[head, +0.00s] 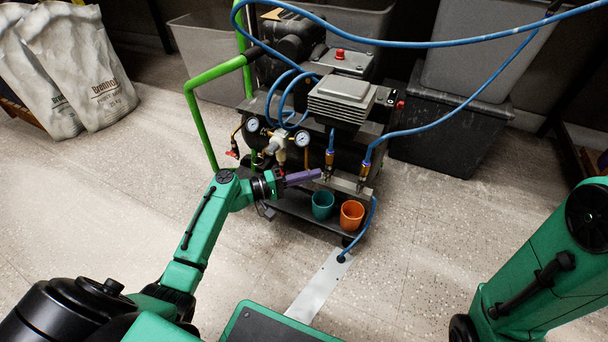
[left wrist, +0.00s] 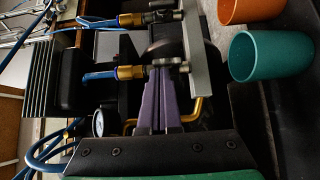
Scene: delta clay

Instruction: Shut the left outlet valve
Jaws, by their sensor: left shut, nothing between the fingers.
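The left outlet valve (head: 328,171) is a small brass-and-metal fitting with a blue hose, on a pale metal bar at the front of the compressor. In the left wrist view, its brass body (left wrist: 130,72) and metal end lie just beyond my fingertips. My left gripper (head: 318,174) has purple fingers, shut and empty, pointing right at this valve. In the left wrist view, the shut fingers (left wrist: 160,72) reach the valve's metal end; I cannot tell whether they touch it. The lever is partly hidden, so its angle is unclear. My right gripper is out of view.
The right outlet valve (head: 363,178) sits beside it with its own blue hose. A teal cup (head: 322,204) and an orange cup (head: 352,215) stand below on the cart's shelf. A green handle (head: 197,120) rises at left. Floor in front is mostly clear.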

